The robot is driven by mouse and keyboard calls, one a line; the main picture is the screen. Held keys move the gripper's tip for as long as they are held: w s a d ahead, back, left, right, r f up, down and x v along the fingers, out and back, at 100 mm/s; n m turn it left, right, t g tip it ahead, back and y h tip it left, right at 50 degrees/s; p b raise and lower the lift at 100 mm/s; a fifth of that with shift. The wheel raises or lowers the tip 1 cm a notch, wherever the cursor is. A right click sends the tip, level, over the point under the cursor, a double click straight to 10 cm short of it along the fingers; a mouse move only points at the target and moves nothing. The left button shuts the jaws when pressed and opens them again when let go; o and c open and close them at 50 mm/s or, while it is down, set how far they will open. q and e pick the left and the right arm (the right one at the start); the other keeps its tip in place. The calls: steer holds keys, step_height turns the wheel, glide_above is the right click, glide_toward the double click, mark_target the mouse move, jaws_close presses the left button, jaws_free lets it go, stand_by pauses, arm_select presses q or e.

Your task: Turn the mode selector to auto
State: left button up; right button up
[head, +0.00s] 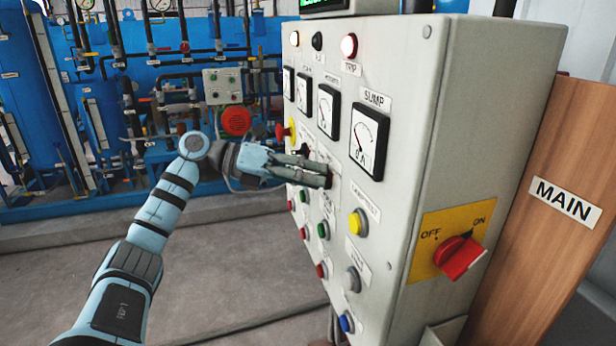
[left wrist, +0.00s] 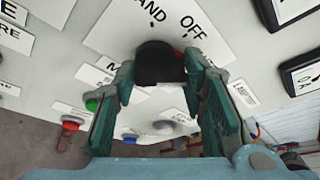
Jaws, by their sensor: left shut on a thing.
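The mode selector is a black knob (left wrist: 158,62) on the grey control panel (head: 480,110). In the left wrist view, the labels "HAND" and "OFF" stand beside it, and no "AUTO" label can be read. My left gripper (left wrist: 161,82) has its two fingers on either side of the knob and is shut on it. In the head view, my left gripper (head: 324,174) lies against the panel front, below the dial meters, and its fingers hide the knob. Which mark the knob points at is not clear. My right gripper is not in view.
Panel buttons near the gripper include a yellow button (head: 357,221), a green button (head: 323,230) and a blue button (head: 346,323). A red main switch (head: 460,256) is on the panel's side. Blue machinery with pipes (head: 130,70) stands behind. Open floor lies left of the panel.

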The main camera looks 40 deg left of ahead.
arm_select(q)
steer(key=shift+m, duration=0.4)
steer(key=shift+y, duration=0.3)
steer(key=o, duration=1.2)
steer(key=shift+c, duration=0.2)
steer(key=v, duration=1.2)
